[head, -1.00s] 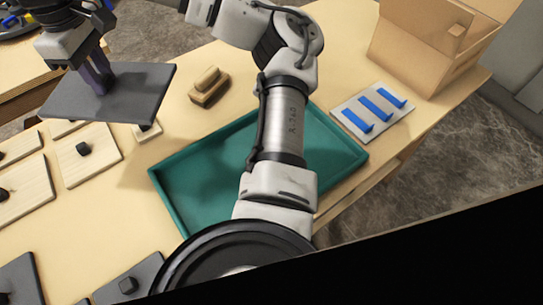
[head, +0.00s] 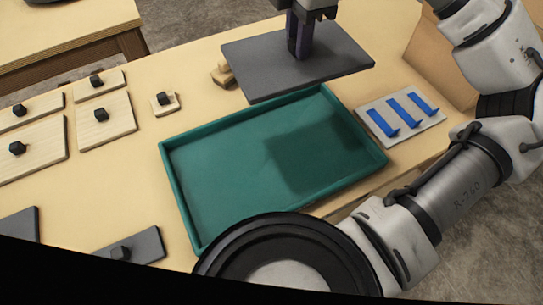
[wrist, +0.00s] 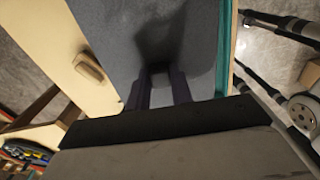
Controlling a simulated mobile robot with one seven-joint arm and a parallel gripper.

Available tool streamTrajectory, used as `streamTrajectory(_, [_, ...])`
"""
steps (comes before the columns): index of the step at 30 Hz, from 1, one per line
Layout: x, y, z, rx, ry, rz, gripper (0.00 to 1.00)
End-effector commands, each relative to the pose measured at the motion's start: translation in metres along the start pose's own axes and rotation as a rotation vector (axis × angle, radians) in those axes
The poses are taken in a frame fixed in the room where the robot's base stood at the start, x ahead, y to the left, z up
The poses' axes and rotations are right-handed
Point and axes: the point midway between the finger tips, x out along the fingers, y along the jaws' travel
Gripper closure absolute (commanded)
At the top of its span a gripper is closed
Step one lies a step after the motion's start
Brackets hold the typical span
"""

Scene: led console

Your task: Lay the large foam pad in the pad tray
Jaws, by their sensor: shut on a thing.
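The large foam pad (head: 335,61) is a dark grey flat rectangle with a knob on top. My gripper (head: 298,50) is shut on its knob and holds the pad in the air, roughly level. The pad hangs above the far edge of the pad tray (head: 215,185), a green shallow tray with a raised rim, and casts a shadow inside it. The tray is empty. In the wrist view the pad (wrist: 120,30) fills the middle below my fingers (wrist: 160,92), with the tray's green rim (wrist: 223,50) along its right side. The knob is mostly hidden between the fingers.
Several pale wooden boards with dark knobs (head: 108,120) lie left of the tray. Dark grey pads (head: 130,250) lie at the front left. A small wooden block (head: 222,75) is partly behind the held pad. A white board with blue strips (head: 402,115) and a cardboard box (head: 430,60) are at right.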

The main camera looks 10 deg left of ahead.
Motion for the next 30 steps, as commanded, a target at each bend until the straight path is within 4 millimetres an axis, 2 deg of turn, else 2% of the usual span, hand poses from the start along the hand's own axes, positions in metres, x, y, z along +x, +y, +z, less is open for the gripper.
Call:
streamTrajectory(4, [0.003, -0.009, 0.006, -0.054, -0.001, -0.001, 1.0])
streamTrajectory(7, [0.017, -0.01, 0.006, -0.065, 0.002, -0.004, 1.0])
streamTrajectory(21, [0.136, -0.011, 0.007, -0.06, -0.001, -0.005, 1.0])
streamTrajectory(24, [0.152, -0.01, 0.006, -0.061, -0.002, -0.003, 1.0])
streamTrajectory(30, [0.169, -0.01, 0.006, -0.06, -0.001, -0.003, 1.0])
